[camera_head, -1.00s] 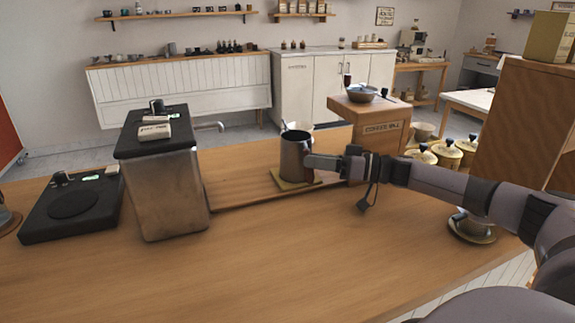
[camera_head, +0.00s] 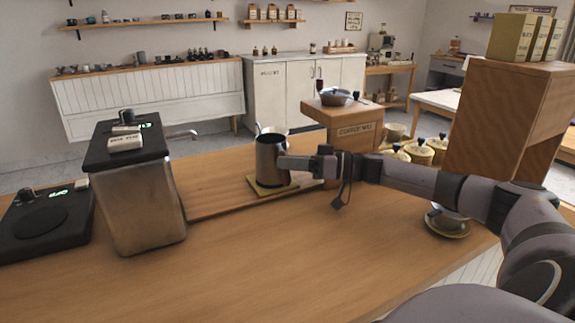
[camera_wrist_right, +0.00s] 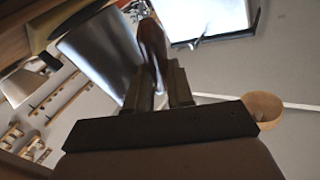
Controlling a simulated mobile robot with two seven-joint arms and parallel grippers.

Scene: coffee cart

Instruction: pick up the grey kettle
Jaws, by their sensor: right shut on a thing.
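The grey kettle (camera_head: 271,160) is a metal pot with a dark inside, standing upright on a small yellowish mat (camera_head: 262,188) on the wooden counter. My right gripper (camera_head: 290,162) reaches it from the right in the head view. In the right wrist view the fingers (camera_wrist_right: 160,92) are shut on a brown wooden handle beside the kettle's shiny metal wall (camera_wrist_right: 98,50). I cannot see clear space between kettle and mat. My left gripper is not in view.
A metal boiler with a black top (camera_head: 140,200) and a black scale (camera_head: 45,222) stand to the left. A wooden coffee mill (camera_head: 352,135) is close behind my right gripper. A cup on a saucer (camera_head: 448,222) sits under my right forearm. The front counter is clear.

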